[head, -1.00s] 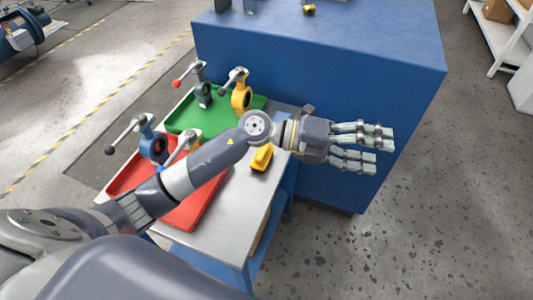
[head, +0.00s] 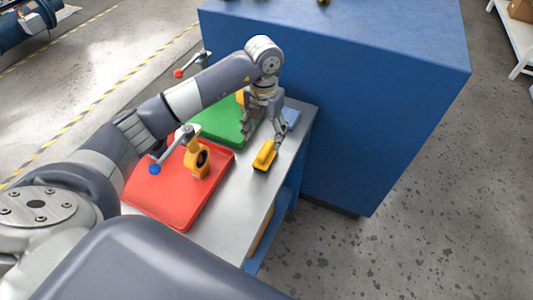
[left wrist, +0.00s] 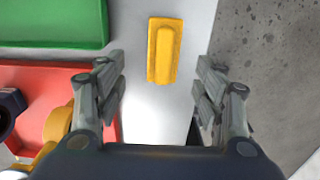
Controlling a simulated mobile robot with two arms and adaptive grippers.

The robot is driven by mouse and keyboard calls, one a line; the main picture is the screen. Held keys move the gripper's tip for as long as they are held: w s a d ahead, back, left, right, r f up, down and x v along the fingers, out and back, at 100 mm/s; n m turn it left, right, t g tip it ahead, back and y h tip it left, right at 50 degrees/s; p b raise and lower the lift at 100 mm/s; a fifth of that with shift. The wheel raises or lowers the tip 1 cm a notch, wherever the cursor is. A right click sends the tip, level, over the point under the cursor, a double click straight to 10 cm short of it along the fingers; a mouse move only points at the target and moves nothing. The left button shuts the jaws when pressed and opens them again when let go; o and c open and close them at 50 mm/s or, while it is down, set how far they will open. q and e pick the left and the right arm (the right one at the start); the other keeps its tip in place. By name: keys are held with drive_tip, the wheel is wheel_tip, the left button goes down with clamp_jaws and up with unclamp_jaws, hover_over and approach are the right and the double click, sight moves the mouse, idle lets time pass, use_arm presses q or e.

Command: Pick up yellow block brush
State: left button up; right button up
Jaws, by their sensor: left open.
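The yellow block brush (head: 265,155) lies on the grey metal tabletop (head: 222,238), to the right of the trays. In the left wrist view the brush (left wrist: 164,50) lies lengthwise ahead of the fingers, in line with the gap between them. My left gripper (head: 262,138) points down above the table, at the far end of the brush. Its fingers (left wrist: 160,95) are spread with nothing between them. I cannot tell whether a finger touches the brush in the head view. My right gripper is in neither view.
A red tray (head: 160,200) holds a yellow valve (head: 197,160) with a blue-tipped handle. A green tray (head: 215,122) lies behind it, partly under my left arm. A tall blue cabinet (head: 350,110) stands beyond the table. Bare tabletop lies around the brush.

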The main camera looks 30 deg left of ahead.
sight(266, 149)
use_arm(q)
wheel_tip(266, 149, down, 3)
drive_tip(key=shift+r, duration=0.1)
drive_tip(key=shift+d+f+p, duration=0.1)
drive_tip(key=shift+f+p, duration=0.25)
drive_tip(key=shift+p, duration=0.1)
drive_tip(key=f, duration=0.1)
drive_tip(key=f+p, duration=0.1)
drive_tip(key=f, duration=0.1)
drive_tip(key=shift+d+f, duration=0.2)
drive_tip(key=shift+f, duration=0.55)
drive_tip(key=c, duration=1.2)
